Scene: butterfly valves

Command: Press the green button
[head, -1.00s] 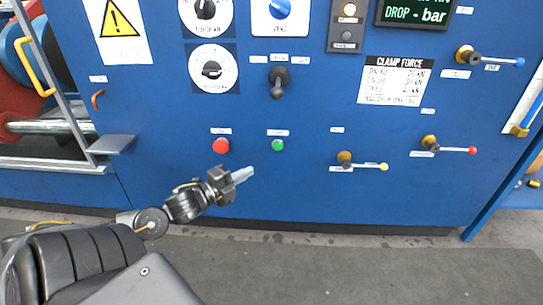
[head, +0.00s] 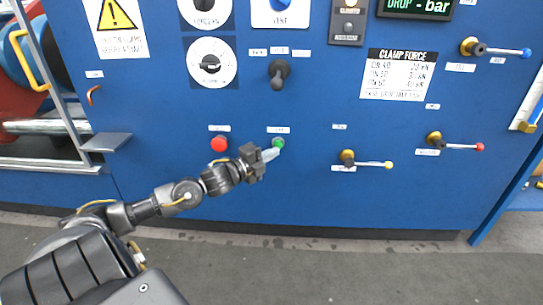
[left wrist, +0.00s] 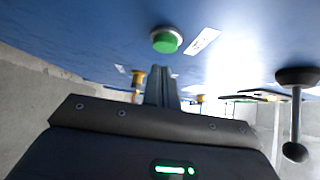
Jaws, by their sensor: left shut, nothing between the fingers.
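The green button (head: 278,143) sits on the blue panel, under a small white label, to the right of the red button (head: 219,144). In the left wrist view the green button (left wrist: 166,40) shows just beyond and above the fingertips, apart from them in the picture. My left gripper (head: 271,152) is shut and empty, its tips at the lower left edge of the green button in the head view. It also shows in the left wrist view (left wrist: 161,74). I cannot tell whether the tips touch the button. My right gripper is not in view.
A black lever (head: 278,75) sticks out above the green button. A yellow-tipped valve handle (head: 368,163) and a red-tipped one (head: 457,146) stand out to the right. A grey ledge (head: 107,142) juts out at the left. The panel around the button is clear.

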